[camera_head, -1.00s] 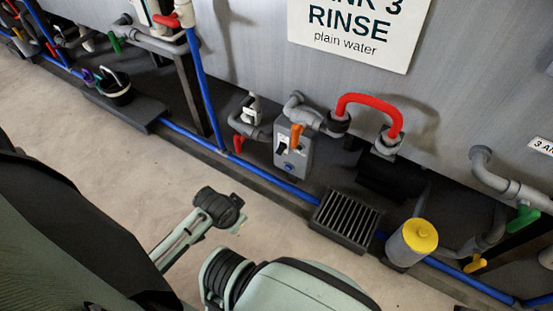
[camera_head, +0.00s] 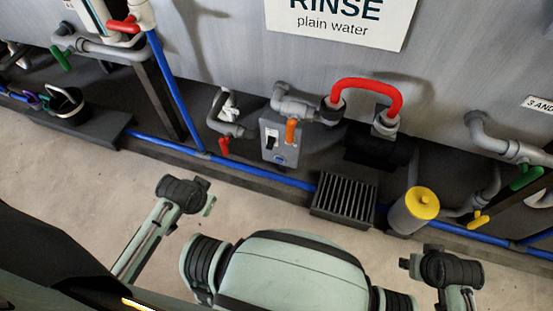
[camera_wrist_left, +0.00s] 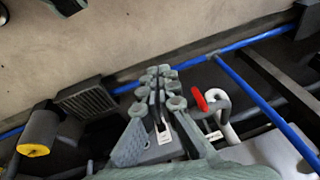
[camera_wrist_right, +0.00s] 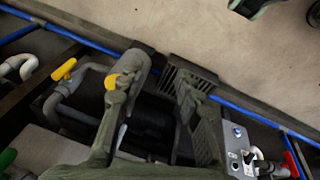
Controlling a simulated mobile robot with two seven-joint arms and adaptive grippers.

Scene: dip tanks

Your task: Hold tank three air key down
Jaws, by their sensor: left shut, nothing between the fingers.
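A grey control box (camera_head: 296,152) stands at the foot of the tank under the RINSE sign. Its face carries a black switch (camera_head: 271,138) and a blue round button (camera_head: 280,159); I cannot tell which is the air key. The box (camera_wrist_right: 234,142) also shows in the right wrist view. My left gripper (camera_wrist_left: 162,76) is shut and empty, its fingers partly covering the fittings in the left wrist view. My right gripper (camera_wrist_right: 157,82) is open and empty, beside a yellow-topped canister.
A red bent pipe (camera_head: 365,84) rises right of the box. A slatted black grate (camera_head: 344,199) and the canister (camera_head: 413,211) stand along the front. A blue pipe (camera_head: 245,173) runs along the base. Pale floor (camera_head: 90,170) lies clear in front.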

